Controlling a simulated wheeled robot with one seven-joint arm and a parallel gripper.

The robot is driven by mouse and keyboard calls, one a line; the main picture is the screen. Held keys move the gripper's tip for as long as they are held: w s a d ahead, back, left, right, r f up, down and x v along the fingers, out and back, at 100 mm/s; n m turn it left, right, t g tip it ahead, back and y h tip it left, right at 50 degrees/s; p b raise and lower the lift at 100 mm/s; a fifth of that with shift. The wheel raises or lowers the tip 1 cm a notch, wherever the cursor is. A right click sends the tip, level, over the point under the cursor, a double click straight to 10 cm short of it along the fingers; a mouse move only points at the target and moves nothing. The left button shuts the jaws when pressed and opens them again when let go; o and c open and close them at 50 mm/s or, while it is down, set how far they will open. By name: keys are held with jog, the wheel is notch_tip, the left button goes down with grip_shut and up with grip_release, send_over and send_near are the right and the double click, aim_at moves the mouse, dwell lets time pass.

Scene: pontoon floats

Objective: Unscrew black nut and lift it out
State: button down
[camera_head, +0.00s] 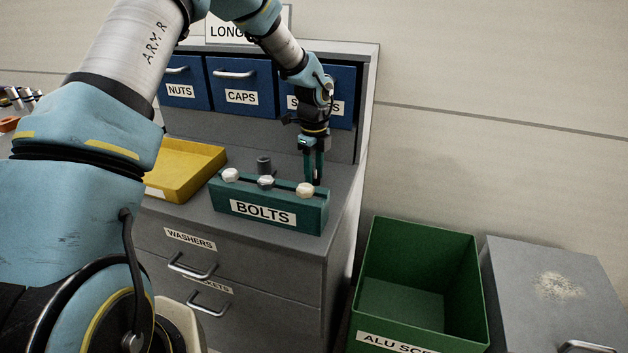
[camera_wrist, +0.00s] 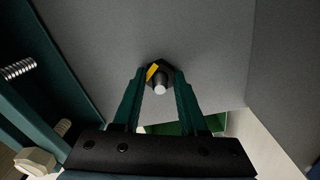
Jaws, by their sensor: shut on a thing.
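In the wrist view the black nut (camera_wrist: 167,73) has a yellow mark on one side and sits around a pale round-ended stud (camera_wrist: 159,89). My gripper (camera_wrist: 160,74) is shut on the nut, with one teal finger on each side. In the head view my gripper (camera_head: 313,180) points down just behind the right end of the teal BOLTS block (camera_head: 285,215). I cannot tell how far the nut is along the stud.
A yellow tray (camera_head: 190,172) lies left on the grey bench. Blue drawers (camera_head: 237,92) rise behind. A green bin (camera_head: 420,255) stands lower right.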

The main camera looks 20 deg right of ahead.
jog(key=n+b, duration=0.1)
jog(key=n, duration=0.8)
jog(key=shift+b, duration=0.3)
jog(key=n, duration=0.3)
jog(key=shift+r, duration=0.1)
jog(key=shift+n, duration=1)
jog(key=n, duration=1)
